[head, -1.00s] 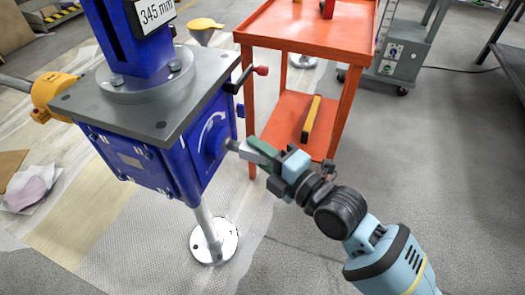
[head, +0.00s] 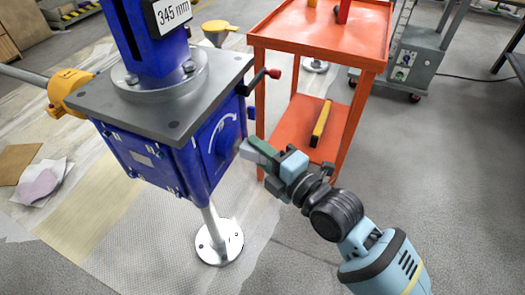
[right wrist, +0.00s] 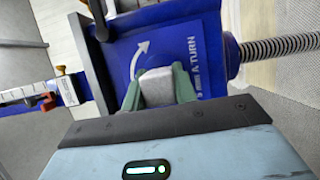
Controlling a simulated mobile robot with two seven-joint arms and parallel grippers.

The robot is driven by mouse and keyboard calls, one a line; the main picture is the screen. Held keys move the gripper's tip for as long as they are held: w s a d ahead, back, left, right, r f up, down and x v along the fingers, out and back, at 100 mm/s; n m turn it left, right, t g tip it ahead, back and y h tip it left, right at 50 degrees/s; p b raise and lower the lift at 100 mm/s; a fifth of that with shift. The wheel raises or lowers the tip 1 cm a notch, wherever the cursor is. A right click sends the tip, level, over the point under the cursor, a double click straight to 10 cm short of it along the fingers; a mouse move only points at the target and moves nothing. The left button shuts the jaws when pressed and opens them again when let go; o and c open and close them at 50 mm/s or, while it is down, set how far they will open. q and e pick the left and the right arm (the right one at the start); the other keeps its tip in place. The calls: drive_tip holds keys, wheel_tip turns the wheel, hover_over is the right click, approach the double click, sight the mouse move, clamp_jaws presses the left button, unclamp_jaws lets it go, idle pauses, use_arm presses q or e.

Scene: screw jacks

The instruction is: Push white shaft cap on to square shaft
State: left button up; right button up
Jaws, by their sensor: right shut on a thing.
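The blue screw jack housing (head: 165,165) stands on a metal post, with a grey top plate (head: 160,100). Its right side face has a round blue boss (head: 224,134) and a white curved arrow. My right gripper (head: 262,153) comes in from the lower right and is close to this boss. In the right wrist view its green fingers are shut on the white shaft cap (right wrist: 157,86), in front of the blue face with the arrow and "A TURN". The square shaft is hidden behind the cap and fingers, so I cannot tell how far the cap sits on it. My left gripper is out of view.
An orange cart (head: 312,45) stands just behind my right gripper, with a yellow bar (head: 321,122) on its lower shelf. A crank with a red knob (head: 273,73) juts from the jack near the cart.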

sight(268, 161)
drive_tip(key=shift+a, duration=0.2)
drive_tip(key=o, duration=1)
drive_tip(key=shift+d, duration=0.1)
drive_tip(key=p+v, duration=0.1)
drive_tip(key=v, duration=0.6)
drive_tip(key=shift+s+d, duration=0.2)
drive_tip(key=shift+s, duration=0.05)
